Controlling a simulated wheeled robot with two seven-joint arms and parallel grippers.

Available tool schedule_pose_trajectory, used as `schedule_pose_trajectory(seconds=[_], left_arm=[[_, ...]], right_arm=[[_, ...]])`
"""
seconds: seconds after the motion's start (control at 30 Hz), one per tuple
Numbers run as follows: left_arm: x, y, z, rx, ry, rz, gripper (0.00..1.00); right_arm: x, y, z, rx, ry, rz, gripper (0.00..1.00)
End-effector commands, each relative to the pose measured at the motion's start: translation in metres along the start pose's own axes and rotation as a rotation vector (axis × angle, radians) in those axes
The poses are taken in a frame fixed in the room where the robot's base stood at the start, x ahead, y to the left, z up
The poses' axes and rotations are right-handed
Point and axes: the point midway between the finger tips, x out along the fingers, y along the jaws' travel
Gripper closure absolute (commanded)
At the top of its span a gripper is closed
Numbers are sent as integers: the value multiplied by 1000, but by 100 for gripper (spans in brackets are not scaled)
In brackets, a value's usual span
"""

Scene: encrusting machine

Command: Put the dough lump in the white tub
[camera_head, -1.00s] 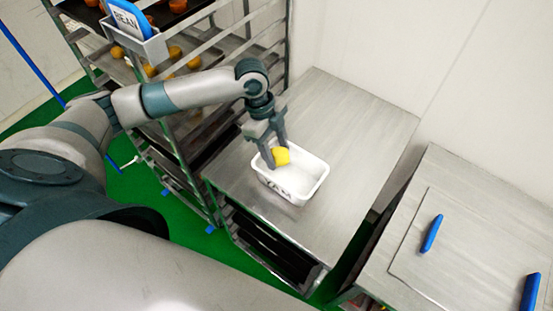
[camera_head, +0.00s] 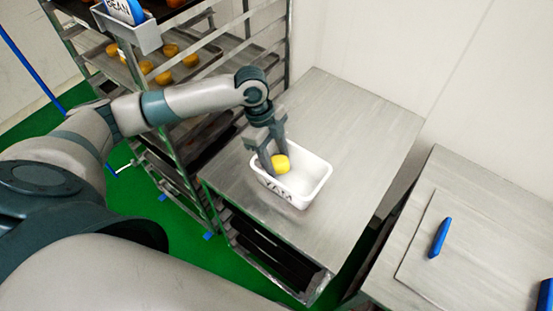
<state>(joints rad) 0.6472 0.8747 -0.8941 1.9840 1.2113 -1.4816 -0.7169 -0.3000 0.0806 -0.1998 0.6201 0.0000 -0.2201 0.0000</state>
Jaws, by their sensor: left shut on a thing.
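The dough lump (camera_head: 282,164) is a small yellow piece. The white tub (camera_head: 318,180) is rectangular, has dark lettering on its front wall, and stands on a steel table. My left gripper (camera_head: 275,166) points down over the tub's left part and is shut on the dough lump. The lump is within the tub's outline; I cannot tell whether it touches the tub's floor. My right gripper is not in view.
A steel rack (camera_head: 178,130) with trays of orange and yellow pieces stands left of the table (camera_head: 350,115). A second table (camera_head: 490,225) at the right holds blue-handled things (camera_head: 440,237). The table behind the tub is clear.

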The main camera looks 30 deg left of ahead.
Motion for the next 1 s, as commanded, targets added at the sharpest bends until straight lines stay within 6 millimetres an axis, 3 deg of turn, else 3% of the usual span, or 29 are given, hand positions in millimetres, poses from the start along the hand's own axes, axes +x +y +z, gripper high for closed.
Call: schedule_pose_trajectory(seconds=[0.6, 0.63, 0.67, 1.0], left_arm=[[12, 0, 3, 1, 0, -1, 77], [12, 0, 3, 1, 0, 0, 48], [12, 0, 3, 0, 0, 0, 45], [10, 0, 3, 1, 0, -1, 45]], right_arm=[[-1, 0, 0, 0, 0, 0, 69], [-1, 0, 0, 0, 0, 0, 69], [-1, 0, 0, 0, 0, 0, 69], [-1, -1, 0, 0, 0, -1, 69]])
